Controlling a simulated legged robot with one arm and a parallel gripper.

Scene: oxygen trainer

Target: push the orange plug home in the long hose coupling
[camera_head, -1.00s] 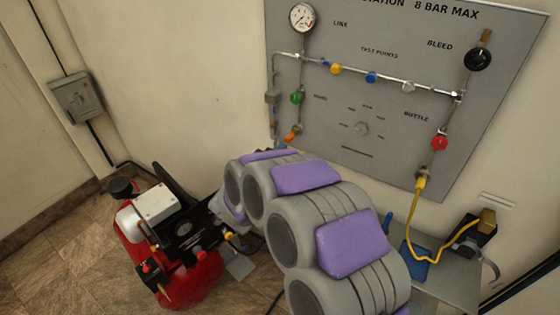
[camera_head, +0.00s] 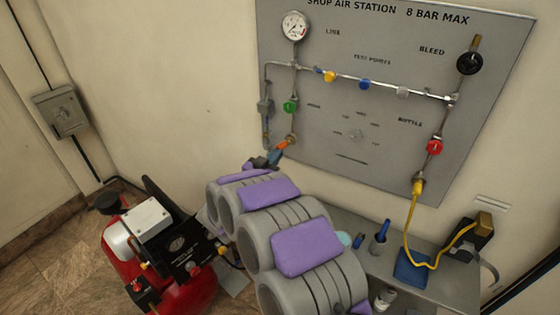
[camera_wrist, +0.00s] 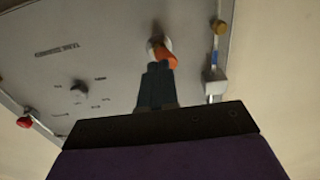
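The orange plug (camera_head: 282,146) sits at a metal coupling (camera_head: 291,139) at the lower left of the grey panel. In the wrist view the orange plug (camera_wrist: 166,58) shows just beyond my fingertips, slanting out of the round coupling mouth (camera_wrist: 157,43). My gripper (camera_head: 274,157) is right at the plug's outer end. In the wrist view its two dark fingers (camera_wrist: 158,66) lie side by side, nearly together. The fingertips appear to touch the plug, with no part of it clearly between them. How deep the plug sits is hidden.
A green-knobbed valve (camera_head: 290,106) is just above the coupling, with a grey fitting (camera_head: 265,106) to its left. A red compressor (camera_head: 185,285) stands below left. A grey shelf (camera_head: 440,285) with a yellow hose (camera_head: 411,230) is at right.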

